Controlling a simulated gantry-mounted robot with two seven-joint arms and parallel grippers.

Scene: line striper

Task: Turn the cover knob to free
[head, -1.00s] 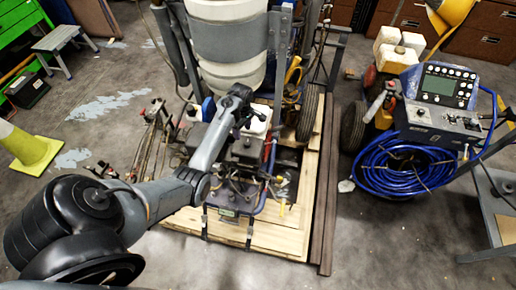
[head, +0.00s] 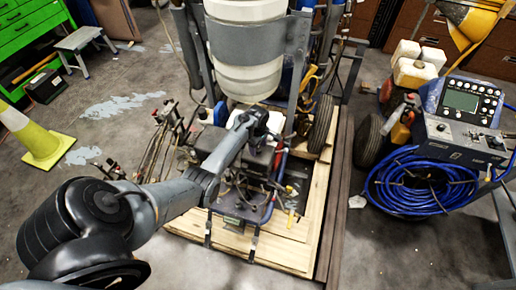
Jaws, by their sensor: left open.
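My left arm comes in from the lower left and reaches over the line striper (head: 235,195) on the wooden pallet. My left gripper (head: 258,124) is small in the view, at the machine's upper part, below the big white tank (head: 246,45). It is open, and I see nothing held in it. The cover knob cannot be made out; it is too small or hidden behind my gripper and arm. I cannot tell whether the gripper touches the machine. My right gripper is out of view.
A second striper with a control panel (head: 463,103) and a coiled blue hose (head: 420,183) stands at the right. A yellow-green cone (head: 37,140), a small step stool (head: 84,47) and a green cabinet (head: 30,32) are at the left.

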